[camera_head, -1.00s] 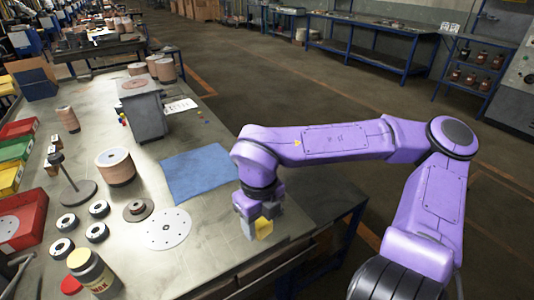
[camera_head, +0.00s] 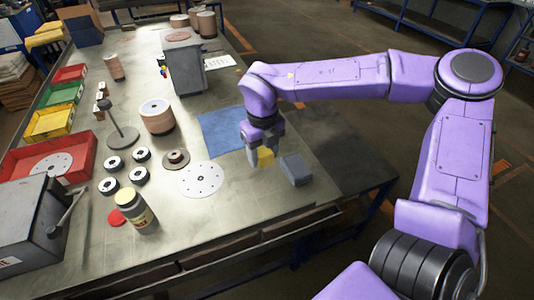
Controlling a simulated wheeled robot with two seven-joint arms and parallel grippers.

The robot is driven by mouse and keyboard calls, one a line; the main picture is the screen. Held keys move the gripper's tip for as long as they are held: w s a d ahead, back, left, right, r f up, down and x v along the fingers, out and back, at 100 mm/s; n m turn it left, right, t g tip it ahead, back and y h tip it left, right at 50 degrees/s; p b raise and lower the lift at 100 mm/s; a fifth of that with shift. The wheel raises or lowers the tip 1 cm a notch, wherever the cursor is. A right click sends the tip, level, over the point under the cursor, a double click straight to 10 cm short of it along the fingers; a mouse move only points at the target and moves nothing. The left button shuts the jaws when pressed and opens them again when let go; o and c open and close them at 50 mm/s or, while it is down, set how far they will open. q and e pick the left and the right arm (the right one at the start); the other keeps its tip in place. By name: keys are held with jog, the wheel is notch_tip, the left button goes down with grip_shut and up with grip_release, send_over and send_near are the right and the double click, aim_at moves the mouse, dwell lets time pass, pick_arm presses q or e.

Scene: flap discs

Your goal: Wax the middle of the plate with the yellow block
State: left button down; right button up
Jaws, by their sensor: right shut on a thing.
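The yellow block (camera_head: 265,157) is between the fingers of my right gripper (camera_head: 265,154), which is shut on it, low over the table's right side. I cannot tell whether the block touches the table. The plate, a pale round disc with small holes and a dark centre hole (camera_head: 201,180), lies flat on the table, left of the gripper and apart from it. A similar disc (camera_head: 50,164) lies in the red bin. My left gripper does not show.
A grey block (camera_head: 295,169) sits right of the gripper. A blue mat (camera_head: 220,130) lies behind the plate. Dark rings (camera_head: 140,155), a hub (camera_head: 175,159) and a wax jar (camera_head: 138,212) stand to the left. The table (camera_head: 230,225) is clear in front of the plate.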

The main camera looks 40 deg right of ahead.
jog(key=b, duration=0.8)
send_over(264, 191)
notch_tip(264, 191, down, 12)
jog(key=shift+r, duration=0.25)
jog(key=shift+f, duration=0.15)
jog(key=shift+f, duration=0.6)
jog(key=o, duration=0.6)
jog(key=shift+r, duration=0.15)
jog(key=shift+r+p, duration=0.45)
jog(key=shift+p, duration=0.15)
